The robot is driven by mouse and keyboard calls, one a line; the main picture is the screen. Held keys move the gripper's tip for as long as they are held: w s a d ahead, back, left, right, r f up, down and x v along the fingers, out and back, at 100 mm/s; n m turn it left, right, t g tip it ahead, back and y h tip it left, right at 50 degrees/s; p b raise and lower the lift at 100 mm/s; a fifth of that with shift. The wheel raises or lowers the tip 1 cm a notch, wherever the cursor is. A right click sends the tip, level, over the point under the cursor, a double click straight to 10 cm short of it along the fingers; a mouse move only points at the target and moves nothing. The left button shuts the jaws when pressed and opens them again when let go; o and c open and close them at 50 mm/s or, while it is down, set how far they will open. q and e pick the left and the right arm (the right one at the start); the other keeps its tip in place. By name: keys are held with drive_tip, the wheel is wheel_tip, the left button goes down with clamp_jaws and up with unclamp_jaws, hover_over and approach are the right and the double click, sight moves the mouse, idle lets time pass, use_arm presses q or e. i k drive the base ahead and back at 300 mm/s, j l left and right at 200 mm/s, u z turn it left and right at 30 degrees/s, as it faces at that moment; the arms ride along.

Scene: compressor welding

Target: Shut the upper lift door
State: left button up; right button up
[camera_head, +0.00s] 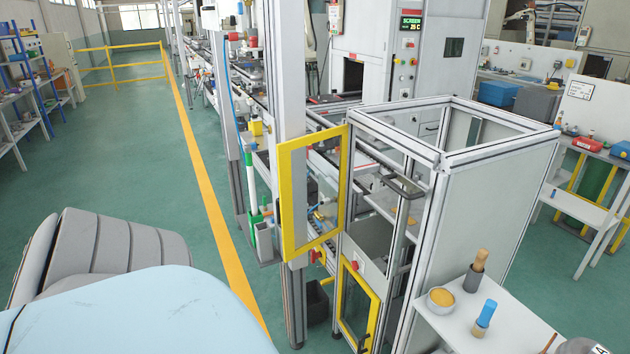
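The upper lift door (284,200) is a yellow-framed panel with a see-through pane. It stands open, swung out to the left from the front post of the lift cabinet (480,200), above the floor. The upper opening of the cabinet shows to the right of the door. A smaller yellow-framed lower door (375,318) sits below, near the cabinet's foot; I cannot tell if it is fully shut. Neither of my grippers is in view. Grey ribbed and light blue parts, which seem to be my own body, fill the lower left.
A white side shelf (445,325) at lower right holds a bowl (441,299) and brushes (484,319). A conveyor line runs behind the door. The green floor (130,180) left of the yellow line (215,215) is clear. A dark bin (317,302) stands under the line.

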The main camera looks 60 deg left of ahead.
sight(284, 203)
drive_tip(key=j, duration=2.15)
drive_tip(key=k+j+z, duration=0.1)
drive_tip(key=j, duration=0.95)
drive_tip(key=k+j, duration=0.1)
drive_tip(key=j, duration=0.95)
